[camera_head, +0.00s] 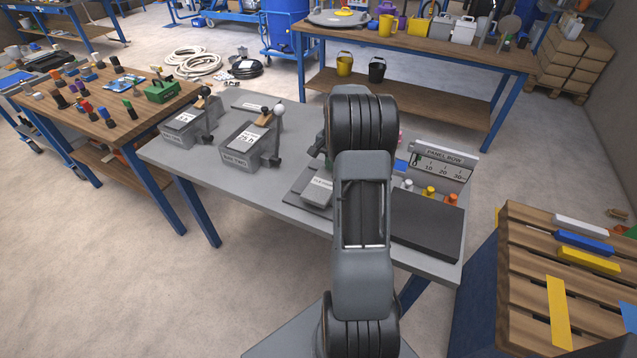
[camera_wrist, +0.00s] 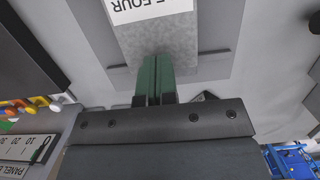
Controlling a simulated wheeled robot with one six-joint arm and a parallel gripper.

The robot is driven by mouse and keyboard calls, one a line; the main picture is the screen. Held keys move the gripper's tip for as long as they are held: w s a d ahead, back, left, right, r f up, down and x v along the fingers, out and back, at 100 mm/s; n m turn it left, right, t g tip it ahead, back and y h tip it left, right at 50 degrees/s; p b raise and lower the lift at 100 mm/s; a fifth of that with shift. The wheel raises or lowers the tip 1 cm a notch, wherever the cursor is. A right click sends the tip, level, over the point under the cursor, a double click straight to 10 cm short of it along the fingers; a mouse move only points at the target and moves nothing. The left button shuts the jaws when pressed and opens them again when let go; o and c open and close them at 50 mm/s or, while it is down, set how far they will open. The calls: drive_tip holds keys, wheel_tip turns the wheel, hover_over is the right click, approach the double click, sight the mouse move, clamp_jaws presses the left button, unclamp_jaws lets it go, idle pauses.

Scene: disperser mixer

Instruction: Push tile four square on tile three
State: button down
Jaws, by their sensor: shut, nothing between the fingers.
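A grey tile with a white label ending in "FOUR", tile four (camera_wrist: 150,38), shows at the top of the wrist view, with the label upside down. My gripper (camera_wrist: 156,72) is shut with its green fingers together and empty. The fingertips overlap the tile's near edge in the wrist view; I cannot tell whether they touch it. In the head view a pale labelled tile (camera_head: 317,191) lies on a grey base plate (camera_head: 297,188), left of my arm. No separate tile three can be made out.
The grey bench (camera_head: 195,158) also carries two labelled grey devices with levers, one of them a block (camera_head: 245,150) left of the plate.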

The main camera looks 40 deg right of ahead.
sight(319, 190)
drive_tip(key=s+a, duration=0.1)
drive_tip(key=a, duration=0.1)
drive_tip(key=s+a, duration=0.1)
drive_tip(key=a, duration=0.2)
drive_tip(key=s+a, duration=0.1)
drive_tip(key=a, duration=0.1)
drive_tip(key=shift+s+a+p, duration=0.15)
drive_tip(key=shift+s+p, duration=0.25)
drive_tip(key=shift+f, duration=0.7)
drive_tip(key=shift+s+f, duration=0.1)
drive_tip(key=shift+f, duration=0.05)
